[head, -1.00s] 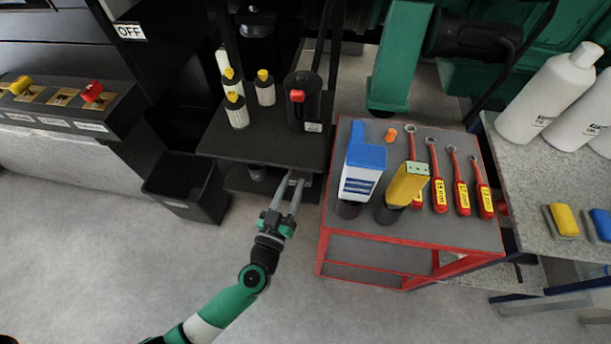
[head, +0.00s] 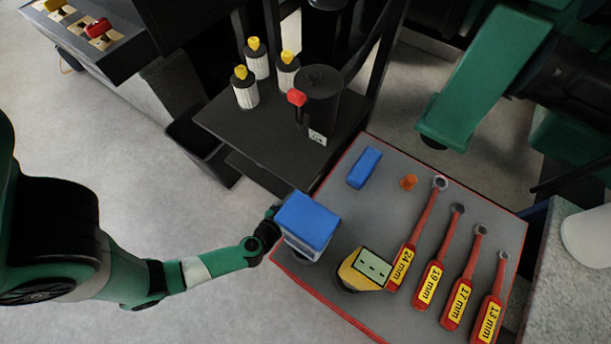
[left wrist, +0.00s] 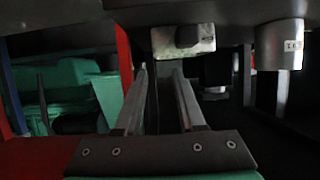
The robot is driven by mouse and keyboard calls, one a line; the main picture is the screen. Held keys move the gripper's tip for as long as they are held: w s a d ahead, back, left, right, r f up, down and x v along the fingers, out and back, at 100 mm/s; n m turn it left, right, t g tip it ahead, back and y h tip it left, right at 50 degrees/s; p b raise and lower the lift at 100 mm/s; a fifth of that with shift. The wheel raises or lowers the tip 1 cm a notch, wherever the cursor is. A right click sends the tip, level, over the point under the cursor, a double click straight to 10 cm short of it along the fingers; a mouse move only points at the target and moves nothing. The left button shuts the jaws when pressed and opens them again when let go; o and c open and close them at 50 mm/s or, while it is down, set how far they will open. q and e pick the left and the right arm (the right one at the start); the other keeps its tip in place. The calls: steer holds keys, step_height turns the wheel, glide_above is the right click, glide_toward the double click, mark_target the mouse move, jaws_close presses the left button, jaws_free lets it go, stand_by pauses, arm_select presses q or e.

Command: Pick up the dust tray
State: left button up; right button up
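I cannot pick out the dust tray for certain in either view. A black shelf unit has a top plate (head: 235,125) and a lower black plate (head: 258,172), partly hidden under it. My left arm reaches toward this unit, and in the head view its gripper is hidden behind the blue-topped container. In the left wrist view my left gripper (left wrist: 160,72) shows two fingers apart, with nothing seen between them. A grey block with a dark knob (left wrist: 186,38) shows just above the fingertips, and its contact with them cannot be told. My right gripper is out of view.
A red-framed cart (head: 335,150) stands right of the shelf, holding a blue-topped container (head: 308,222), a yellow device (head: 365,268), a blue block (head: 364,167) and several red wrenches (head: 430,285). An open black bin (head: 215,165) stands left. The floor at left is clear.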

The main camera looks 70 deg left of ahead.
mark_target(315, 184)
arm_select(q)
steer(key=b+x, duration=0.1)
steer(key=x, duration=0.3)
steer(key=shift+w+d, duration=0.1)
steer(key=shift+w, duration=0.2)
steer(key=shift+s+r, duration=0.1)
steer(key=shift+f+b, duration=0.25)
steer(key=shift+b, duration=0.2)
steer(key=b+x, duration=0.2)
steer(key=x, duration=0.1)
steer(key=b+x, duration=0.1)
steer(key=shift+w+d+f, duration=0.15)
steer(key=shift+w+f, duration=0.1)
steer(key=shift+w, duration=0.05)
steer(key=shift+w+a, duration=0.25)
steer(key=shift+w, duration=0.05)
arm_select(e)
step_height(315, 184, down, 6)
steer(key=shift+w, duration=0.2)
arm_select(q)
jaws_close()
